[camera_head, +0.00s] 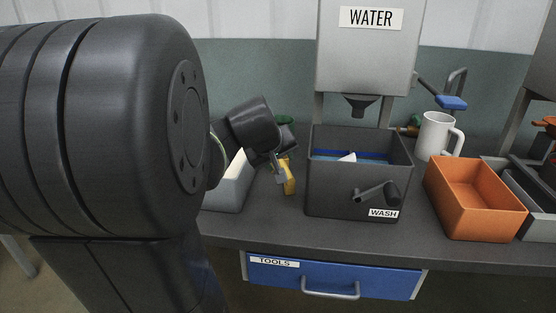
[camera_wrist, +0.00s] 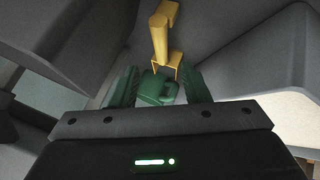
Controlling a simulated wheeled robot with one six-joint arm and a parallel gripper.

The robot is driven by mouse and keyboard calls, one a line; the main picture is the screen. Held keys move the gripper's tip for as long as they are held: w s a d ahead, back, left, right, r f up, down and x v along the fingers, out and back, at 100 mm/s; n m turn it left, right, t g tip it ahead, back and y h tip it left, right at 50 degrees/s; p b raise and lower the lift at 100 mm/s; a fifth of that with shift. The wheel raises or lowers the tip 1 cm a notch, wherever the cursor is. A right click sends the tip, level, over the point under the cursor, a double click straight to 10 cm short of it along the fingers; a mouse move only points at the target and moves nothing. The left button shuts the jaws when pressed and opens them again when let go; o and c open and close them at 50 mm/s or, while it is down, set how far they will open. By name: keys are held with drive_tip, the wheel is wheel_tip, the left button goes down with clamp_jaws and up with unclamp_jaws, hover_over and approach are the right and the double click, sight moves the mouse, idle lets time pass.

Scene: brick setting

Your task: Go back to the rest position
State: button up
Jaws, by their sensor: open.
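My gripper (camera_head: 281,177) hangs low over the counter, between the pale bin and the dark wash box (camera_head: 357,190). In the wrist view, my gripper (camera_wrist: 160,84) has its two fingers apart. A green piece (camera_wrist: 156,90) shows between the fingers; whether it touches them I cannot tell. A yellow piece (camera_wrist: 161,38) extends beyond it and ends in a small fork by the green piece. In the head view, the yellow piece (camera_head: 290,180) stands right beside my fingertips, partly hidden by them.
The pale bin (camera_head: 230,188) is close on the left. The wash box has a crank on its front and stands under the water tank (camera_head: 367,50). A white mug (camera_head: 435,135) and an orange bin (camera_head: 473,198) are to the right. A blue tools drawer (camera_head: 335,277) is below.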

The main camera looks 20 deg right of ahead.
sight(287, 168)
drive_tip(key=b+x, duration=0.3)
drive_tip(key=x, duration=0.9)
drive_tip(key=shift+w+f, duration=0.15)
drive_tip(key=shift+f, duration=0.25)
drive_tip(key=shift+r+p, duration=0.5)
drive_tip(key=shift+r, duration=0.7)
